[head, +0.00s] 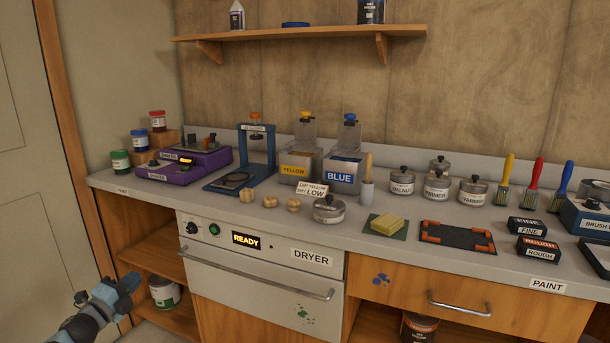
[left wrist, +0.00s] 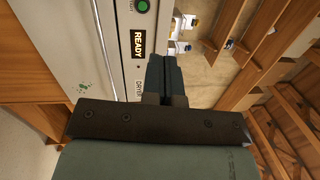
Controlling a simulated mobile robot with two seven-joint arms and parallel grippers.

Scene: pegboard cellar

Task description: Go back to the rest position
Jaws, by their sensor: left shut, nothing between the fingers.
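My left gripper (head: 128,284) is at the lower left of the head view, in front of the open shelves left of the dryer and below the counter top. It is shut and empty, and it touches nothing that I can see. In the left wrist view its closed fingers (left wrist: 165,75) point toward the dryer front (left wrist: 112,40). My right gripper is in neither view.
The counter (head: 400,245) holds a purple machine (head: 185,160), yellow (head: 298,168) and blue (head: 343,175) containers, lidded tins, brushes and sanding blocks. The dryer (head: 265,265) with its handle and a drawer (head: 450,300) are below. The floor at lower left is free.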

